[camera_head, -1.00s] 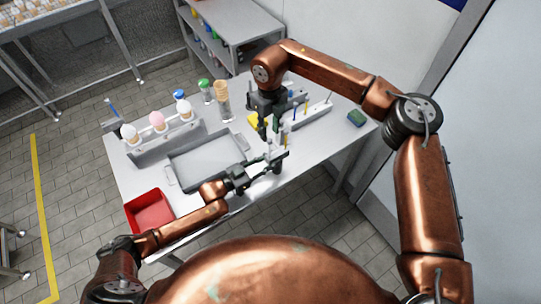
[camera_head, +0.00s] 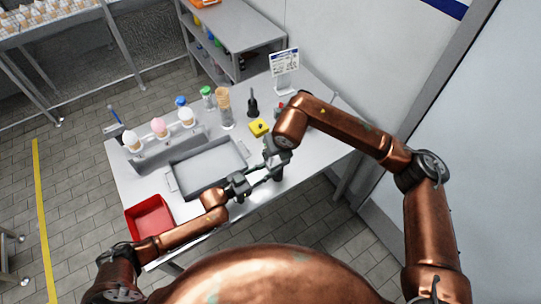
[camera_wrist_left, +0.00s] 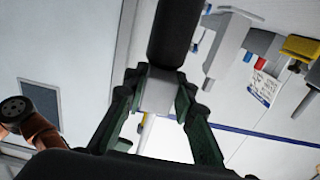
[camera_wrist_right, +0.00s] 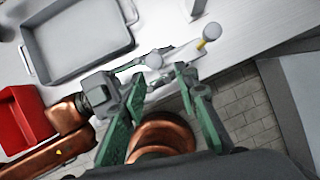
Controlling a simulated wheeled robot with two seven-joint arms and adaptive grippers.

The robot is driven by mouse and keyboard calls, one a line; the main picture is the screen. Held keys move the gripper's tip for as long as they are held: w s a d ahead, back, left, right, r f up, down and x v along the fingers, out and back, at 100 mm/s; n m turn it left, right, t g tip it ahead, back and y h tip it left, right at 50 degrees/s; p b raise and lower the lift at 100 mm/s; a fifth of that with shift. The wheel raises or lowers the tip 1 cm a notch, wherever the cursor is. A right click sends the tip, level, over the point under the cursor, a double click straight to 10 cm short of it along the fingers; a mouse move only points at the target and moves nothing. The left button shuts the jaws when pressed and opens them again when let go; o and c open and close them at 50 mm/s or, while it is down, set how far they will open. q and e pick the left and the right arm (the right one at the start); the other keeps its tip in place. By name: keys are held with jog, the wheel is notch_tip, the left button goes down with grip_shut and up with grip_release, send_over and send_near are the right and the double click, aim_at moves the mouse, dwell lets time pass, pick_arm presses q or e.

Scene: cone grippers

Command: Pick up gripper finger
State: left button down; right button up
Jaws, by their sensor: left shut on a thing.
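My left gripper (camera_head: 258,180) is at the table's front edge. In the left wrist view its green fingers (camera_wrist_left: 160,98) are closed on a grey block (camera_wrist_left: 158,90), with a thick black cylinder (camera_wrist_left: 175,30) rising beyond it. I cannot tell whether the block is the gripper finger. My right gripper (camera_head: 270,155) is close above the left one, partly hidden by its own arm. In the right wrist view its green fingers (camera_wrist_right: 160,85) stand apart, with table and floor showing between them.
A grey tray (camera_head: 175,182) and a red bin (camera_head: 168,206) lie on the table's left. A rack with ice-cream cones (camera_head: 143,160) stands behind the tray. A yellow block (camera_head: 259,128), a black stand (camera_head: 252,106) and a sign (camera_head: 285,62) are at the back.

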jog(key=shift+x, duration=3.5)
jog(key=shift+w, duration=0.15)
jog(key=shift+c, duration=0.3)
jog(key=shift+r, duration=0.1)
grip_shut()
